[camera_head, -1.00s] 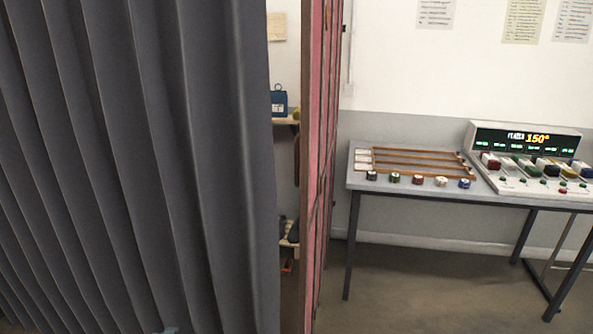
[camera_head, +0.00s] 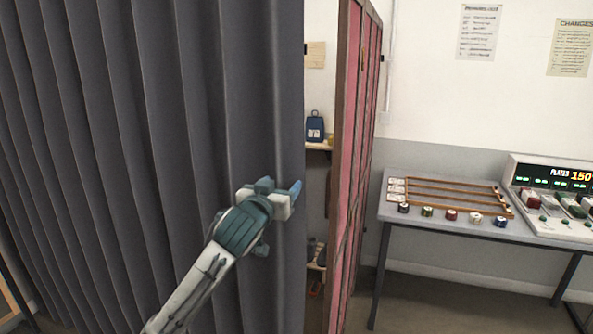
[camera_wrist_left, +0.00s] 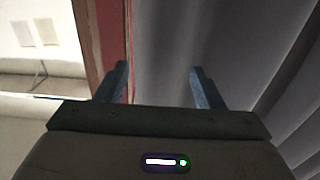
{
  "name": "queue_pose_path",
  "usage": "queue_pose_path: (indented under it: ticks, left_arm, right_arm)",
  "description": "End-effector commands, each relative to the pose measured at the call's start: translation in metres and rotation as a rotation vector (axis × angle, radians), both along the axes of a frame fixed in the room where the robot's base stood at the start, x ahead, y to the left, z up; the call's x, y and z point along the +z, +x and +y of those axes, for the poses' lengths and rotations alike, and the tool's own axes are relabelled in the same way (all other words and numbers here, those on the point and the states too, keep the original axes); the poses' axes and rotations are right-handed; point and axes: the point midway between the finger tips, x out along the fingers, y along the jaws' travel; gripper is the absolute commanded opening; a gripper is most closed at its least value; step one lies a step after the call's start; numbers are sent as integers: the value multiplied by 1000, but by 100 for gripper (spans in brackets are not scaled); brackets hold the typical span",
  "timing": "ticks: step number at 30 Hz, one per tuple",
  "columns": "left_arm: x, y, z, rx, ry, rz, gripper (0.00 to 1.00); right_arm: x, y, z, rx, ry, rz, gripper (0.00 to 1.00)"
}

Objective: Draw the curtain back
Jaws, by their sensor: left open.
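The dark grey pleated curtain (camera_head: 130,130) fills the left half of the head view, and its right edge hangs at a narrow opening. My left gripper (camera_head: 283,190) is in front of the curtain near that edge, open, with its fingers pointing right. In the left wrist view the two fingers of my left gripper (camera_wrist_left: 158,88) are spread apart, with the curtain (camera_wrist_left: 165,45) filling the space between and beyond them. I cannot tell whether the fingers touch the cloth. My right gripper is in neither view.
A pink panel with a dark frame (camera_head: 350,170) stands just right of the opening. Behind the curtain edge, shelves hold a blue tagged item (camera_head: 315,127). A grey table (camera_head: 400,222) with a wooden rack (camera_head: 455,192) and a display console (camera_head: 555,172) stands at the right. Floor shows beneath the table.

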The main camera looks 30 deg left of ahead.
Motion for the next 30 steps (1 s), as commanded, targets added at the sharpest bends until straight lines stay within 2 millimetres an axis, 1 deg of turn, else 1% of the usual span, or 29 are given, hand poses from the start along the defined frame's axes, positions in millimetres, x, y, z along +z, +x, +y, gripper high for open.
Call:
queue_pose_path:
  ticks: [1, 6, 9, 12, 17, 24, 26, 30]
  left_arm:
    - [5, 11, 3, 1, -5, 1, 62]
    - [4, 43, 10, 2, -3, 1, 62]
    - [3, 58, 14, 1, -2, 1, 62]
    - [2, 68, 17, 1, -1, 1, 62]
    - [1, 75, 18, 0, 0, 1, 62]
    - [0, 76, 18, 0, 1, 0, 62]
    - [0, 76, 18, 0, 1, 0, 52]
    - [0, 76, 18, 0, 1, 0, 24]
  right_arm:
    - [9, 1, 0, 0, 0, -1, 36]
    - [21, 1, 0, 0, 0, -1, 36]
    - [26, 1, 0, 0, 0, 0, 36]
    - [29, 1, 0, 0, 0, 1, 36]
    - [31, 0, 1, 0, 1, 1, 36]
    - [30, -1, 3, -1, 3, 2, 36]
    - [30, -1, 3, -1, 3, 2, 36]
    - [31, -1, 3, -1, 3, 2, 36]
